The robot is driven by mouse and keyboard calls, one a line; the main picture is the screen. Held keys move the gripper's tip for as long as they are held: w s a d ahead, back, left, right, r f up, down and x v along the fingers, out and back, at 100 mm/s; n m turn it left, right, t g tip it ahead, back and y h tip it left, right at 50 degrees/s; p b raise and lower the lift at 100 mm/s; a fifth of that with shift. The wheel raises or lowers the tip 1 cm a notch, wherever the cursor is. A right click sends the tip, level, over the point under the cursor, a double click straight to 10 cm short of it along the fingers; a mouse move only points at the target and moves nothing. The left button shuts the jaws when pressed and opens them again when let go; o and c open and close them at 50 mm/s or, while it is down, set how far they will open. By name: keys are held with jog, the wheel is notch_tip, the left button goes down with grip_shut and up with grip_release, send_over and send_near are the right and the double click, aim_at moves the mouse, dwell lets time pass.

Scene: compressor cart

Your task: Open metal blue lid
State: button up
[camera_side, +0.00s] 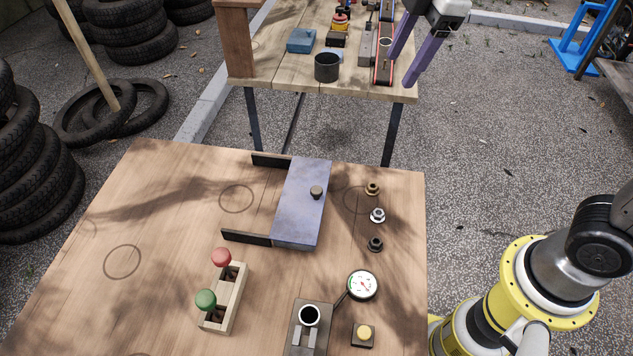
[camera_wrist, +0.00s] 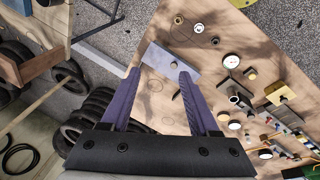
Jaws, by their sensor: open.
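The metal blue lid (camera_side: 302,212) is a flat blue-grey plate with a small dark knob (camera_side: 316,192) near its right edge. Black side pieces (camera_side: 246,237) stick out to its left; I see no raised angle on the lid. My gripper (camera_side: 398,82) shows at the top of the side view, fingers pointing down, well apart from the lid. In the wrist view my gripper (camera_wrist: 159,73) has its two purple fingers spread with nothing held. The lid (camera_wrist: 160,58) and its knob (camera_wrist: 174,65) show beyond and between the fingertips.
On the wooden tabletop (camera_side: 150,210) stand a red and green lever block (camera_side: 225,295), a gauge (camera_side: 362,285), a yellow button (camera_side: 364,333) and several small fittings (camera_side: 377,215). A second table (camera_side: 275,70) with a black cup (camera_side: 327,67) stands behind. The tabletop left of the lid is clear.

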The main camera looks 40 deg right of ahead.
jog(key=w+a+f+n+g, duration=0.2)
jog(key=w+a+f+n, duration=0.1)
jog(key=w+a+f, duration=0.4)
jog(key=g, duration=0.1)
send_near(316, 190)
jog(key=shift+n+h, duration=0.4)
jog(key=f, duration=0.8)
jog(key=shift+a+f, duration=0.2)
jog(key=shift+a, duration=0.05)
grip_shut()
jog(key=shift+r, duration=0.1)
